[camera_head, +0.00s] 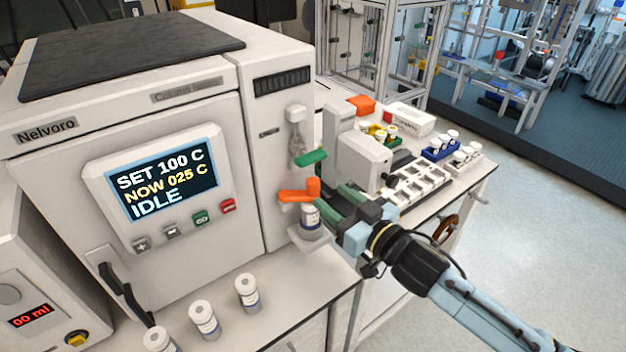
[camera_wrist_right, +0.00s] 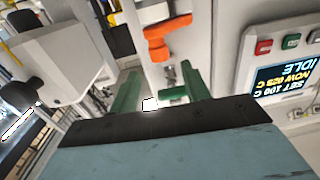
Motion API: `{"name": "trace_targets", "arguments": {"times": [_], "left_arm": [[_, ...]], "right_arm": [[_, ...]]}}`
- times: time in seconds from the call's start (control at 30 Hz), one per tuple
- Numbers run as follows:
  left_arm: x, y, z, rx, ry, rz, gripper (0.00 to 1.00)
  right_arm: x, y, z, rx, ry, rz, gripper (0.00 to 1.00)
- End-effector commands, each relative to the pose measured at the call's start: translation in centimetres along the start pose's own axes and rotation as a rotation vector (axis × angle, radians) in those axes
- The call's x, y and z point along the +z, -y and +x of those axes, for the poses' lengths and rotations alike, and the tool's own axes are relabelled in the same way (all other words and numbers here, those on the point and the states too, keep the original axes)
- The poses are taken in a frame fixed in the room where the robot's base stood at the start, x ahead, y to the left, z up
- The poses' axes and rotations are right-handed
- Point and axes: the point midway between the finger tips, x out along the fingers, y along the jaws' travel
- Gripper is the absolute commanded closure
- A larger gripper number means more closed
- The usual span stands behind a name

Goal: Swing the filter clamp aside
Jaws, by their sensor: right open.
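On the front of the white column oven are an orange lever (camera_head: 298,194) and, above it, a green lever (camera_head: 310,158). I cannot tell from the frames which one is the filter clamp. A white-capped vial (camera_head: 311,217) stands on a small holder just below the orange lever. My right gripper (camera_head: 336,200), with green fingers, is open just right of the orange lever and vial. In the right wrist view, which is upside down, the orange lever (camera_wrist_right: 170,36) lies beyond the open fingers (camera_wrist_right: 160,85). The green lever (camera_wrist_right: 172,93) shows between them. My left gripper is out of view.
The oven's display (camera_head: 163,180) reads set 100 C, now 025 C, idle. Several vials (camera_head: 205,318) stand on the bench in front. A grey-white instrument (camera_head: 363,158) and a white rack (camera_head: 417,186) are close behind my right gripper.

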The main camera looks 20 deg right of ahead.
Motion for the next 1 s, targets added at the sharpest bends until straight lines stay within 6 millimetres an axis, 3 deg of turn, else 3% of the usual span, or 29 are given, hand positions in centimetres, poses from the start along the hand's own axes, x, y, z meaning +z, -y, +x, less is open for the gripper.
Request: {"name": "trace_targets", "arguments": {"times": [0.2, 0.4, 0.83, 1.0], "left_arm": [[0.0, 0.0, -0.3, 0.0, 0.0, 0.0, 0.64], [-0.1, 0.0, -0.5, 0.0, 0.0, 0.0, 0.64], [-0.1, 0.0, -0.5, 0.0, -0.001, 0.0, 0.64], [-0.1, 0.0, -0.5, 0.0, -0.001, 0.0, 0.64]], "right_arm": [[-0.1, 0.0, 4.1, 0.001, -0.001, 0.0, 0.53], [0.0, 0.0, 6.5, 0.002, 0.0, 0.001, 0.53], [0.1, 0.0, 7.3, 0.001, 0.002, 0.0, 0.53], [0.1, 0.0, 7.3, 0.001, 0.002, 0.0, 0.75]]}}
